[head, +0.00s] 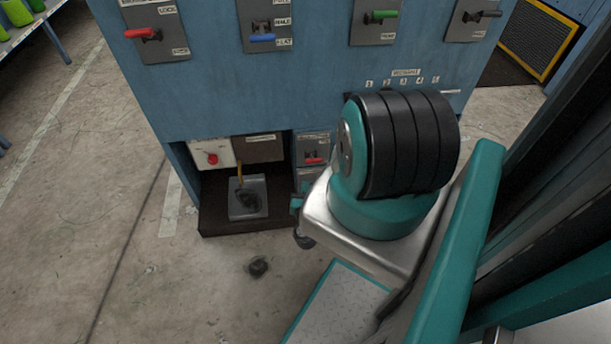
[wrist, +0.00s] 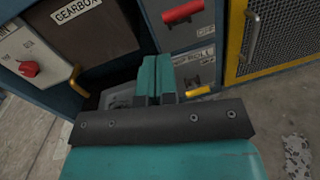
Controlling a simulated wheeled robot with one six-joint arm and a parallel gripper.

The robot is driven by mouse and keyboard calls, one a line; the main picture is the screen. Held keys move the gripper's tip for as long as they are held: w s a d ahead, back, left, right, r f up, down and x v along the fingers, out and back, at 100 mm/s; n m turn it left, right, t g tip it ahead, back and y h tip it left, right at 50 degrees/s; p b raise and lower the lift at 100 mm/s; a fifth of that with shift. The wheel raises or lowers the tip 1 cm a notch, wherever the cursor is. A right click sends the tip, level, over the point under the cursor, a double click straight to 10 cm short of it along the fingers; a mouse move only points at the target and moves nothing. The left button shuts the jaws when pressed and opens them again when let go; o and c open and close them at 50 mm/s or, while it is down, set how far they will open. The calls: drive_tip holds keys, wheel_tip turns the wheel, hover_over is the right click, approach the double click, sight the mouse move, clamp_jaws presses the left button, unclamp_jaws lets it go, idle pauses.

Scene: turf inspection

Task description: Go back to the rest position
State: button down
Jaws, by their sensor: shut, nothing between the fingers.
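My gripper (wrist: 153,78) shows in the wrist view as two teal fingers pressed together with nothing between them. It points toward the lower front of a blue cabinet (head: 225,98), near the brown gearbox cover (wrist: 95,35) and a grey panel with a red handle (wrist: 183,13). In the head view my arm stands in front of the cabinet's right part and hides most of the gripper.
The cabinet's upper row has a red lever (head: 143,33), a blue lever (head: 262,38) and a green lever (head: 381,15). A red knob (head: 212,159) sits left of the gearbox cover. A grey tray (head: 248,212) lies below. A dark stain (head: 257,267) marks the floor. Open concrete extends left.

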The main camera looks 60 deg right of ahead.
drive_tip(key=shift+s+a, duration=0.3)
drive_tip(key=shift+a, duration=0.15)
idle(0.3)
